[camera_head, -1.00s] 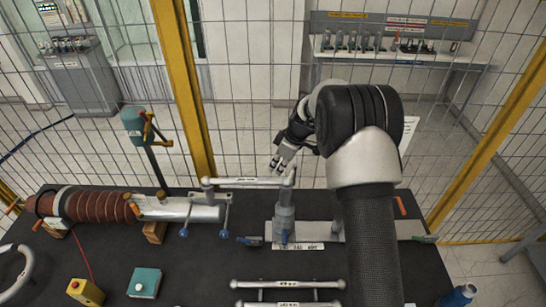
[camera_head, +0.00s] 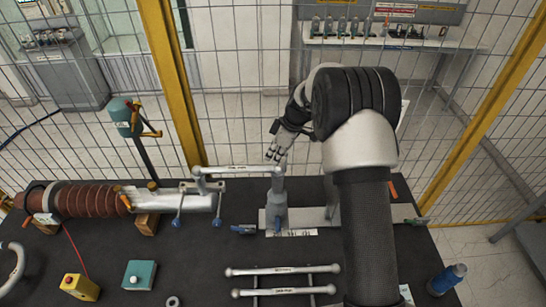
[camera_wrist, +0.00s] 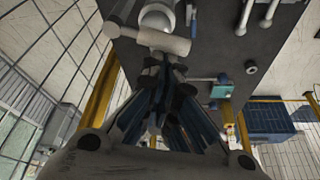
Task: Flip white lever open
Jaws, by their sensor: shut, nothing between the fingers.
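The white lever, a pale labelled bar (camera_head: 228,170), lies level between the clamp on the brown ribbed bushing (camera_head: 88,203) and a grey upright post (camera_head: 276,205). My gripper (camera_head: 273,154) is shut and empty, just behind and above the lever's right end at the post top. I cannot tell whether it touches the lever. In the wrist view my gripper's dark fingers (camera_wrist: 163,72) are together, just below a pale cylindrical piece (camera_wrist: 160,41) that may be the lever's end. My arm covers the area right of the post.
Two pale labelled bars (camera_head: 285,270) lie at the table's front. A teal box (camera_head: 140,275), a yellow button box (camera_head: 80,287) and a blue bottle (camera_head: 447,279) stand along the front. A teal-headed stand (camera_head: 125,115) rises behind the bushing. A wire fence (camera_head: 240,60) closes the back.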

